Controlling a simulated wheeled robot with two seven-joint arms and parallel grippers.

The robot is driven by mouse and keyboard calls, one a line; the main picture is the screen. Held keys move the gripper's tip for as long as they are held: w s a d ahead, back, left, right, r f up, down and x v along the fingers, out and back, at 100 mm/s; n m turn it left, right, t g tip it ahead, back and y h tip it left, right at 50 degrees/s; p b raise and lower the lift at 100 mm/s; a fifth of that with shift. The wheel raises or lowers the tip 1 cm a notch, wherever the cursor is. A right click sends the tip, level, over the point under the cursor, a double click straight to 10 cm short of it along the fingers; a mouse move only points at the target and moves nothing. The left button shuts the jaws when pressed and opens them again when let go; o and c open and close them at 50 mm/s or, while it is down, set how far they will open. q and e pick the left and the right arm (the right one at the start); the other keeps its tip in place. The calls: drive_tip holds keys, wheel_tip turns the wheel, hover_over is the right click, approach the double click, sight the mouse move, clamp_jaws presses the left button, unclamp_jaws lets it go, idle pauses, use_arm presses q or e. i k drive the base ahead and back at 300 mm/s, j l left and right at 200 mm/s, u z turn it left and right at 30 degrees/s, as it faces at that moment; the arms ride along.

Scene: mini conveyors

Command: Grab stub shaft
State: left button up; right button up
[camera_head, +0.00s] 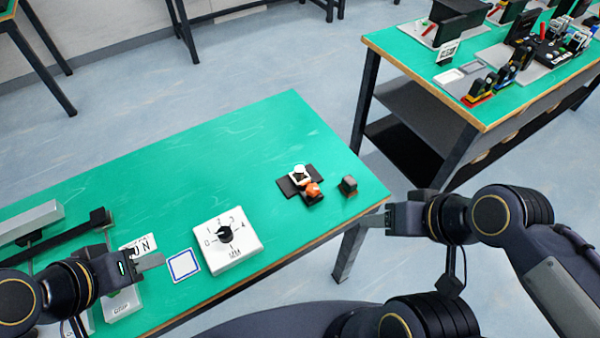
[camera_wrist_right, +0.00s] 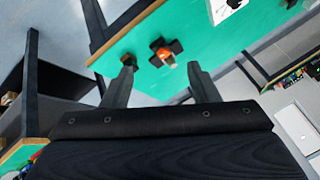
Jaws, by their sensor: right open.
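On the green table (camera_head: 120,190), a dark cross-shaped base (camera_head: 287,187) carries a white piece (camera_head: 300,172) and an orange piece (camera_head: 313,189). A small dark block (camera_head: 348,185) stands to their right. I cannot tell which of these is the stub shaft. My right gripper (camera_head: 374,220) is beyond the table's near right edge, apart from these parts. In the right wrist view my right gripper (camera_wrist_right: 161,66) is open and empty, with the dark base (camera_wrist_right: 172,46) seen beyond its fingers. My left gripper (camera_head: 160,262) is at the table's near left; its finger gap does not show.
A white dial box (camera_head: 228,262) and a blue-framed square (camera_head: 183,264) lie between my grippers. A conveyor-like grey and black assembly (camera_head: 30,220) is at the left. A second green table (camera_head: 400,45) with equipment stands at the upper right. The main table's middle is clear.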

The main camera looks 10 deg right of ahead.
sight(299, 169)
drive_tip(key=k+l+u, duration=0.15)
drive_tip(key=u, duration=0.2)
drive_tip(key=k+l+u, duration=0.1)
drive_tip(key=u, duration=0.35)
drive_tip(key=k+l+u, duration=0.1)
drive_tip(key=u, duration=0.4)
drive_tip(key=k+l+u, duration=0.15)
drive_tip(key=u, duration=0.3)
drive_tip(key=k+l+u, duration=0.1)
drive_tip(key=u, duration=0.35)
drive_tip(key=k+u, duration=0.15)
drive_tip(key=u, duration=0.35)
drive_tip(key=k+l+u, duration=0.1)
drive_tip(key=k+u, duration=0.25)
drive_tip(key=k+l+u, duration=0.1)
drive_tip(key=u, duration=0.25)
drive_tip(key=k+u, duration=0.3)
drive_tip(key=k+l+z, duration=0.15)
drive_tip(key=k+l, duration=0.6)
drive_tip(key=l, duration=0.15)
drive_tip(key=k+l, duration=0.1)
drive_tip(key=l, duration=0.45)
